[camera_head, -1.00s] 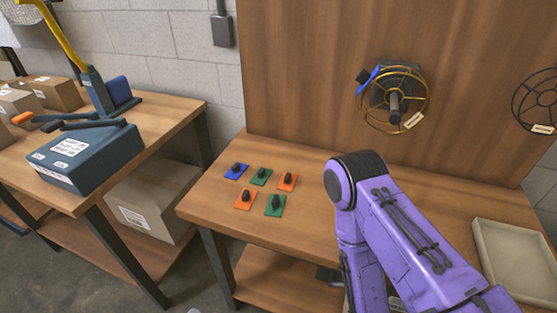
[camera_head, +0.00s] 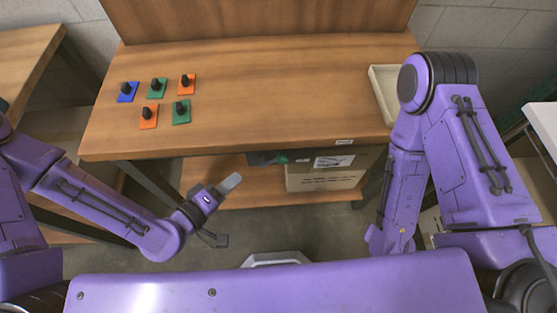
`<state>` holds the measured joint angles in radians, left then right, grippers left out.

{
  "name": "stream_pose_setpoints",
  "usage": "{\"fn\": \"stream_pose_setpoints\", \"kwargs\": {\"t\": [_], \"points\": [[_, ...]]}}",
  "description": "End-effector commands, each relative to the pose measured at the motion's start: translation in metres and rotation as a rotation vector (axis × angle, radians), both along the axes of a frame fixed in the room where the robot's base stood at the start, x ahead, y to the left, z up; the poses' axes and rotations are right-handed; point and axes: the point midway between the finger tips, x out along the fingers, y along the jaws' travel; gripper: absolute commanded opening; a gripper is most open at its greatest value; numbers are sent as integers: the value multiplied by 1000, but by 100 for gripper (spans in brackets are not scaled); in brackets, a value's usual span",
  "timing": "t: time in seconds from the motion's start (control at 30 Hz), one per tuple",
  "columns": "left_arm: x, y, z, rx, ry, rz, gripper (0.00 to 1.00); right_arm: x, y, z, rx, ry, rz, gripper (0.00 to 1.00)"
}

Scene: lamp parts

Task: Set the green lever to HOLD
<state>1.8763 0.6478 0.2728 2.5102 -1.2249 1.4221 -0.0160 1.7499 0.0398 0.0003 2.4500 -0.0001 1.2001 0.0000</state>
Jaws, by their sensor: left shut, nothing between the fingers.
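Two small green plates with black knobs sit among several coloured plates on the wooden workbench: one in the back row (camera_head: 156,93) and one in the front row (camera_head: 181,117). No HOLD marking can be read, and I cannot tell which green piece is the green lever. My left gripper (camera_head: 230,183) is in front of the bench's front edge, in the lower left middle, apart from the plates. It is shut and empty. My right arm comes down at the right; its gripper is hidden or out of frame.
A blue plate (camera_head: 128,97) and two orange plates, one at the back (camera_head: 187,90) and one in front (camera_head: 148,122), lie beside the green ones. A beige tray (camera_head: 383,97) is on the bench's right. A cardboard box (camera_head: 325,180) is on the lower shelf. The bench's middle is clear.

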Motion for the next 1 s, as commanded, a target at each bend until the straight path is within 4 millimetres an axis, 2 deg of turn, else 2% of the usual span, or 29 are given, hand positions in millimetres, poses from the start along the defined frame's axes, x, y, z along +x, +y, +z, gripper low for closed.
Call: {"fn": "stream_pose_setpoints", "kwargs": {"t": [0.23,0.33,0.6,0.67,0.83,1.0], "points": [[1,-2,0,0,-1,-5,0,0,0,-1,0,0,0,0],[5,-6,-5,1,-3,-6,0,0,0,-9,-1,-1,0,0],[37,-35,-28,-1,-6,-8,0,0,0,-69,0,0,0,0],[46,-44,-21,4,-2,-8,0,0,0,-55,0,1,0,0],[72,-67,-31,1,1,-6,0,0,0,-50,0,0,0,0],[71,-91,-44,0,2,-7,0,0,0,-48,0,0,0,0]]}}
